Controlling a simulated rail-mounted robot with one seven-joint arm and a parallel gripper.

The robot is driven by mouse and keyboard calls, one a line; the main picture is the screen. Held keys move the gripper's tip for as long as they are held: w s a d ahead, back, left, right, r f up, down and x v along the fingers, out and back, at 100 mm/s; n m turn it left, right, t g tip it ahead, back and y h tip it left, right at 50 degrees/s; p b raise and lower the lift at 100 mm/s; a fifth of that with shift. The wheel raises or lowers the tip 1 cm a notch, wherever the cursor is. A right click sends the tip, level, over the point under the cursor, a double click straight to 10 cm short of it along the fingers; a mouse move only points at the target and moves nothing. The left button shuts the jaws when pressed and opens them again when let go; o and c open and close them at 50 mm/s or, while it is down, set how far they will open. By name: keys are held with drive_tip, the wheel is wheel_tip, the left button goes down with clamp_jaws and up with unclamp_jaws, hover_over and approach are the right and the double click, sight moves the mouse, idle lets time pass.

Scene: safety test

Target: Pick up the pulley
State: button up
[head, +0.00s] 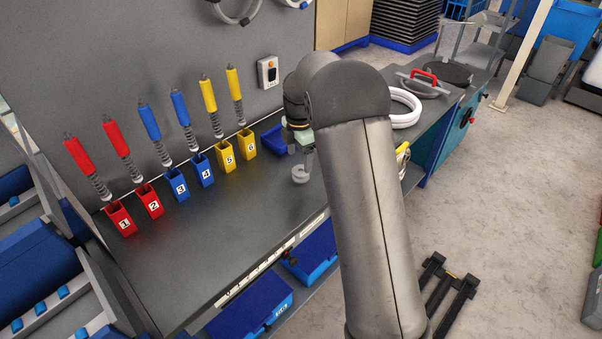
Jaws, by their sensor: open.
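A small pale grey round piece (299,174), which looks like the pulley, sits on the dark workbench (235,230) near its middle. My gripper (306,158) points down just above and beside this piece, with its fingers open. My arm covers much of the gripper and the bench behind it. From this view I cannot tell whether a finger touches the piece or whether it stands between the fingers.
Red, blue and yellow numbered bins (178,184) line the back of the bench, with shock absorbers above them. A blue tray (274,139) is behind my gripper. White rings (404,108) and a red-handled disc (424,80) lie farther right. The front left bench is clear.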

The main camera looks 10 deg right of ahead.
sight(300, 170)
drive_tip(key=shift+d+f+p, duration=0.1)
drive_tip(key=shift+f+p, duration=0.3)
drive_tip(key=shift+f, duration=2.45)
drive_tip(key=c, duration=1.1)
